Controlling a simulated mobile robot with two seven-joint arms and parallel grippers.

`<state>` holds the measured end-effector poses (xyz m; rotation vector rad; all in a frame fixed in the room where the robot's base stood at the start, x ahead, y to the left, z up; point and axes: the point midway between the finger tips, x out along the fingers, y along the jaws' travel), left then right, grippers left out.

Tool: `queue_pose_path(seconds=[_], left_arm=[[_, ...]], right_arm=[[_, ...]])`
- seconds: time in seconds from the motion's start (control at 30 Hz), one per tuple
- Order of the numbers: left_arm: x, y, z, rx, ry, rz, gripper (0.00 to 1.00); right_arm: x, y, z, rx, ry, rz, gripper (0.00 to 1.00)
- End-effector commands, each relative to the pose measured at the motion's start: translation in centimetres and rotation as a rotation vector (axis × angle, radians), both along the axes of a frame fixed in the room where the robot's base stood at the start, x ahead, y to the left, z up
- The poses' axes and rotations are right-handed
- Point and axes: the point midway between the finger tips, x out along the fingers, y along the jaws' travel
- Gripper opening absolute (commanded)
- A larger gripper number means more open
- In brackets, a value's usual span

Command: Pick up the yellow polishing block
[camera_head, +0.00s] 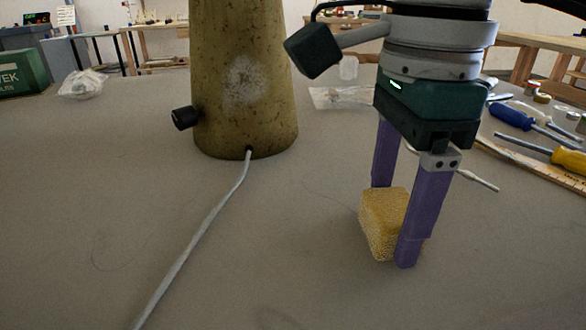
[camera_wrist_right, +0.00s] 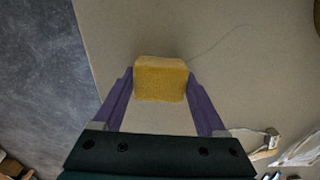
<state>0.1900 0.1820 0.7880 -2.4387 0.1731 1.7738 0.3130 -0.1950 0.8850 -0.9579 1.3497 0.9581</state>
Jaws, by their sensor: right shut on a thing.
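The yellow polishing block (camera_head: 382,222) is a small, rough-textured block at the right of the head view. My right gripper (camera_head: 394,225) comes down from above with its two purple fingers on either side of the block and is shut on it. One finger hides part of the block's right side. In the right wrist view the block (camera_wrist_right: 160,78) sits between the fingertips of my right gripper (camera_wrist_right: 160,88). The block is at or just above the grey tabletop; I cannot tell whether it touches. My left gripper is not in view.
A mottled olive lamp base (camera_head: 243,80) with a black knob (camera_head: 185,118) stands left of my right gripper. Its grey cable (camera_head: 200,232) runs toward the front. Screwdrivers (camera_head: 535,125) and a wooden ruler (camera_head: 530,165) lie at the right. The front left tabletop is clear.

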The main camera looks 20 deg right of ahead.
Motion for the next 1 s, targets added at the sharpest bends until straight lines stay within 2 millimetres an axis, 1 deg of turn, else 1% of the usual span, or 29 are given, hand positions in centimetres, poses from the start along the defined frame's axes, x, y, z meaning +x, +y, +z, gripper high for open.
queue_pose_path(seconds=[0.2,0.3,0.37,0.6,0.7,0.83,1.0], left_arm=[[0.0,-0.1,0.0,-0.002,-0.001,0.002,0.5],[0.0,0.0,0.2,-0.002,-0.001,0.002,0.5],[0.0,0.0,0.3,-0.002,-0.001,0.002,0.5],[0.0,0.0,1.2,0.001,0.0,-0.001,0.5],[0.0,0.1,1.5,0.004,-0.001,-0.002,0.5],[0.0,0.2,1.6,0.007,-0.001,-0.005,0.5],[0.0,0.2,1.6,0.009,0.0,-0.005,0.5]], right_arm=[[0.0,0.0,0.0,0.0,0.0,0.0,0.21],[0.1,0.0,0.6,0.0,-0.002,0.0,0.21],[0.1,0.0,1.4,0.001,-0.004,0.001,0.21],[0.1,0.0,6.5,0.002,-0.007,0.001,0.21],[0.1,0.0,8.3,0.0,-0.005,0.0,0.21],[0.0,0.0,9.7,0.0,-0.002,0.001,0.21],[0.0,0.0,10.1,0.0,0.0,0.0,0.21]])
